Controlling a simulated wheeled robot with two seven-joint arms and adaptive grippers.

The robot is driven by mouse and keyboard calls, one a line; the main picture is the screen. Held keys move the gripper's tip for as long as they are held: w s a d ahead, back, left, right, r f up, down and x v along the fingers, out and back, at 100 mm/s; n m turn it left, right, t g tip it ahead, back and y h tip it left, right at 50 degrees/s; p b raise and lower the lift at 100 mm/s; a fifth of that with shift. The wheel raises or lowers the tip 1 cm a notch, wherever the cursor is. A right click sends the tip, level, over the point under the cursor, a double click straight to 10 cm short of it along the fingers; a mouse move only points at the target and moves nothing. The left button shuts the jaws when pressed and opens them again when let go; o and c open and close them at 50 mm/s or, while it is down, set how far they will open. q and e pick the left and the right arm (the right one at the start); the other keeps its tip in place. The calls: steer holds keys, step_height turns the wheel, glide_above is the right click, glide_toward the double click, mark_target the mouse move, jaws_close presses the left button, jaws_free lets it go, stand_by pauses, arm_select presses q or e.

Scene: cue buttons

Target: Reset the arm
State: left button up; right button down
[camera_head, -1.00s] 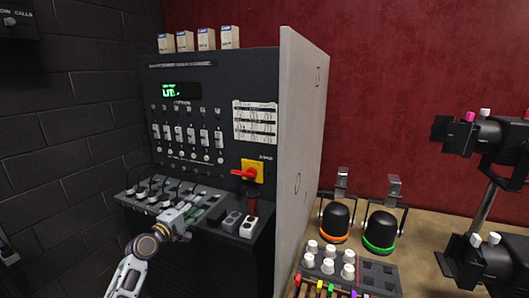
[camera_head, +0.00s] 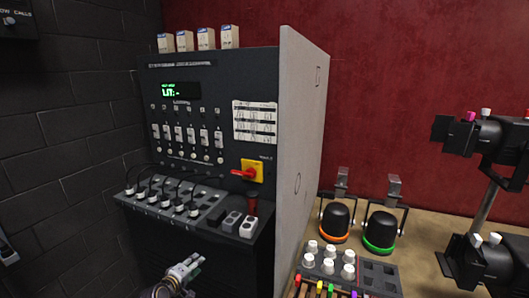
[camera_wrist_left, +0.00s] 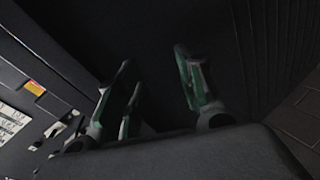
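My left gripper (camera_head: 190,265) is low in the head view, in front of and below the console's sloping button shelf (camera_head: 180,203), apart from it. In the left wrist view its two green-edged fingers (camera_wrist_left: 155,75) stand apart with nothing between them. The upright dark control panel (camera_head: 215,125) has a green lit display, a row of sliders and a red rotary switch on a yellow plate (camera_head: 252,171). Several cabled plugs sit in the shelf, with rocker switches (camera_head: 231,220) at its right end. My right gripper is in neither view.
A grey side panel (camera_head: 302,150) stands right of the console. Beyond it, a wooden table (camera_head: 425,255) holds two black domed lamps with orange and green rings, a white-knobbed box (camera_head: 330,262) and black fixtures (camera_head: 490,135). Small boxes (camera_head: 206,39) top the console. A dark brick wall is left.

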arm_select(q)
steer(key=s+f+m+g+y, duration=0.1)
steer(key=s+f+m+g, duration=0.1)
steer(key=s+f, duration=0.8)
steer(key=s+f+m+g+y, duration=0.1)
steer(key=s+f+m+g, duration=0.1)
steer(key=s+f, duration=0.8)
steer(key=s+f+m+g+y, duration=0.15)
steer(key=s+f, duration=0.35)
steer(key=f, duration=1)
steer(key=s+f+m+g, duration=0.2)
steer(key=s+f, duration=0.3)
steer(key=s, duration=0.7)
steer(key=s+f+m+g, duration=0.2)
steer(key=s+f, duration=0.3)
steer(key=s, duration=0.8)
steer(key=s+f+m+g, duration=0.2)
steer(key=s+f+m, duration=0.2)
steer(key=s, duration=0.9)
steer(key=shift+s+d+f+m+g, duration=0.2)
steer(key=shift+d+f+m+g, duration=0.15)
steer(key=shift+d+f, duration=0.05)
